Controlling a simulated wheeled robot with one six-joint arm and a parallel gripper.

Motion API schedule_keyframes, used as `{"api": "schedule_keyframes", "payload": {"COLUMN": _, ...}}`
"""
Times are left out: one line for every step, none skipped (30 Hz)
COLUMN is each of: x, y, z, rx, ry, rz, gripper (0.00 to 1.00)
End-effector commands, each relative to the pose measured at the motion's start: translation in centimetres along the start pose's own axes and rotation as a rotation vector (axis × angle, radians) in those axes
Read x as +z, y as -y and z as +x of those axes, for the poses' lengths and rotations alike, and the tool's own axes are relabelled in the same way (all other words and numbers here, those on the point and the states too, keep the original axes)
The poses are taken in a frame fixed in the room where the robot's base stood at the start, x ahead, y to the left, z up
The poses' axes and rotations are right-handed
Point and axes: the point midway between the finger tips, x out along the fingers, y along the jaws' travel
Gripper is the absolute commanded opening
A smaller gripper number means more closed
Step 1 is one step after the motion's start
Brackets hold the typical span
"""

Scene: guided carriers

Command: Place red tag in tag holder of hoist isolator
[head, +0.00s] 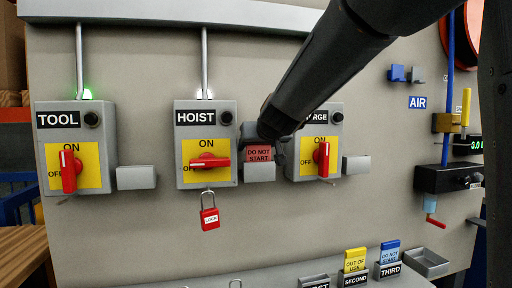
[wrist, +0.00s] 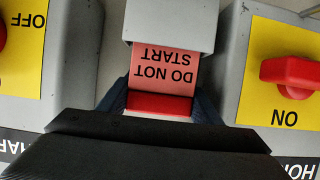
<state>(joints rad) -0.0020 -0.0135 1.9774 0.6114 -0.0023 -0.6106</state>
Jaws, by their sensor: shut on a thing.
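The red tag (head: 259,153), marked DO NOT START, stands upright with its lower part in the grey tag holder (head: 259,173) right of the hoist isolator (head: 206,118). My gripper (head: 264,138) is above the holder, shut on the tag's top edge. In the wrist view the picture is upside down: the tag (wrist: 163,70) runs into the holder (wrist: 170,22), and its red top strip (wrist: 160,103) sits between my fingers (wrist: 160,108). The tag's lower end is hidden by the holder. The hoist's red handle (head: 209,161) lies horizontal, and a red padlock (head: 210,218) hangs below.
The tool isolator (head: 75,118) and its empty-looking holder (head: 136,178) are to the left. The charge isolator (head: 318,115) is close to the right of my gripper, partly behind my arm. Below right, a rack holds a yellow tag (head: 355,259) and a blue tag (head: 390,250).

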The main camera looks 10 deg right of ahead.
Motion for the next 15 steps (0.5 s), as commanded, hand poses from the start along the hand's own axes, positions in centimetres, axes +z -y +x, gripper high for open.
{"api": "schedule_keyframes", "payload": {"x": 0.23, "y": 0.0, "z": 0.13, "rx": 0.0, "ry": 0.0, "rz": 0.0, "gripper": 0.1}}
{"api": "schedule_keyframes", "payload": {"x": 0.16, "y": 0.0, "z": 0.08, "rx": 0.0, "ry": 0.0, "rz": 0.0, "gripper": 0.64}}
{"api": "schedule_keyframes", "payload": {"x": 0.14, "y": 0.0, "z": 0.06, "rx": 0.0, "ry": 0.0, "rz": 0.0, "gripper": 0.67}}
{"api": "schedule_keyframes", "payload": {"x": 0.13, "y": 0.0, "z": 0.06, "rx": 0.0, "ry": 0.0, "rz": 0.0, "gripper": 0.67}}
{"api": "schedule_keyframes", "payload": {"x": 0.13, "y": 0.0, "z": 0.06, "rx": 0.0, "ry": 0.0, "rz": 0.0, "gripper": 0.67}}
{"api": "schedule_keyframes", "payload": {"x": 0.13, "y": 0.0, "z": 0.05, "rx": 0.0, "ry": 0.0, "rz": 0.0, "gripper": 0.67}}
{"api": "schedule_keyframes", "payload": {"x": 0.13, "y": 0.0, "z": 0.06, "rx": 0.0, "ry": 0.0, "rz": 0.0, "gripper": 0.67}}
{"api": "schedule_keyframes", "payload": {"x": 0.12, "y": 0.0, "z": 0.05, "rx": 0.0, "ry": 0.0, "rz": 0.0, "gripper": 0.67}}
{"api": "schedule_keyframes", "payload": {"x": 0.12, "y": 0.0, "z": 0.05, "rx": 0.0, "ry": 0.0, "rz": 0.0, "gripper": 0.67}}
{"api": "schedule_keyframes", "payload": {"x": 0.12, "y": -0.01, "z": 0.05, "rx": 0.0, "ry": 0.0, "rz": 0.0, "gripper": 0.67}}
{"api": "schedule_keyframes", "payload": {"x": 0.1, "y": -0.01, "z": 0.04, "rx": 0.0, "ry": 0.0, "rz": 0.0, "gripper": 0.67}}
{"api": "schedule_keyframes", "payload": {"x": 0.04, "y": -0.01, "z": 0.01, "rx": 0.0, "ry": 0.0, "rz": 0.0, "gripper": 0.67}}
{"api": "schedule_keyframes", "payload": {"x": -0.04, "y": -0.01, "z": -0.03, "rx": 0.0, "ry": 0.0, "rz": 0.0, "gripper": 0.67}}
{"api": "schedule_keyframes", "payload": {"x": -0.16, "y": 0.0, "z": -0.09, "rx": 0.0, "ry": 0.0, "rz": 0.0, "gripper": 0.67}}
{"api": "schedule_keyframes", "payload": {"x": -0.33, "y": -0.01, "z": -0.27, "rx": 0.0, "ry": 0.0, "rz": 0.0, "gripper": 0.67}}
